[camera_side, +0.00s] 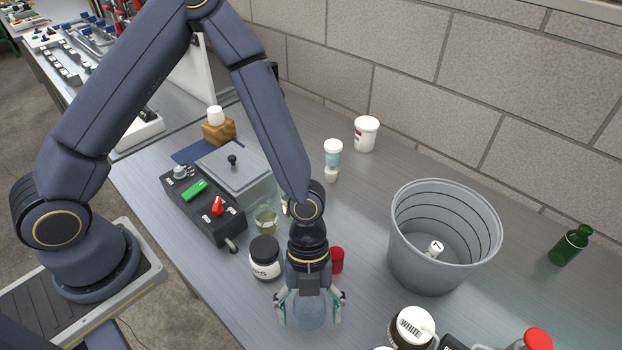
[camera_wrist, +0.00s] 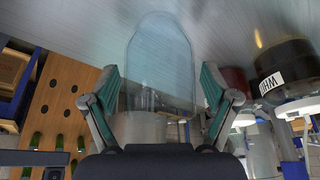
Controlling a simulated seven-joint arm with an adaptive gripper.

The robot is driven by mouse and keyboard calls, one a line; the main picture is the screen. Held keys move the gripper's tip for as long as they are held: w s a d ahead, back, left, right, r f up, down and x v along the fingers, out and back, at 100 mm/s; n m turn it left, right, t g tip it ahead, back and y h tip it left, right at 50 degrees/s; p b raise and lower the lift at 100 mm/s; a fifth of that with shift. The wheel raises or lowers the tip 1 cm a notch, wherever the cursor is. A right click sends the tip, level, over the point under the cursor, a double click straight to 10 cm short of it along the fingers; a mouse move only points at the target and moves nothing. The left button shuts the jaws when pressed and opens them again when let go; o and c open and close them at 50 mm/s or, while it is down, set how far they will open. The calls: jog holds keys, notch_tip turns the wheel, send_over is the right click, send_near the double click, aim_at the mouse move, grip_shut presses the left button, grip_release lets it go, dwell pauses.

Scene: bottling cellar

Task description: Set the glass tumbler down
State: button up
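The glass tumbler (camera_side: 309,318) is clear and pale blue, near the bottom middle of the side view. In the wrist view the tumbler (camera_wrist: 160,65) fills the middle, between the two green-padded fingers of my gripper (camera_wrist: 160,90). I cannot tell whether its base touches the grey table (camera_side: 345,220).
A white-labelled dark jar (camera_side: 265,258) and a red cup (camera_side: 337,260) stand close behind my gripper. A grey bucket (camera_side: 442,240) stands to the right. A white-lidded dark jar (camera_side: 411,328) is at the lower right. A control box (camera_side: 203,205) is at left.

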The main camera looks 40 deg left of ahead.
jog(key=shift+r, duration=0.15)
jog(key=v, duration=1.2)
jog(key=w+a+r+n+t+y, duration=0.1)
jog(key=a+r+n+t+y, duration=0.1)
jog(key=a+r+n, duration=0.4)
jog(key=a+r+n+t+y, duration=0.2)
jog(key=a+r+n+t, duration=0.1)
jog(key=a+n, duration=0.6)
jog(key=s+a+r+n+t, duration=0.3)
jog(key=s+a+r+n, duration=0.2)
jog(key=n, duration=0.7)
notch_tip(320, 180, up, 3)
jog(key=shift+s+a+r+t+h, duration=0.2)
jog(key=shift+s+a+t+h, duration=0.15)
jog(key=shift+a, duration=0.85)
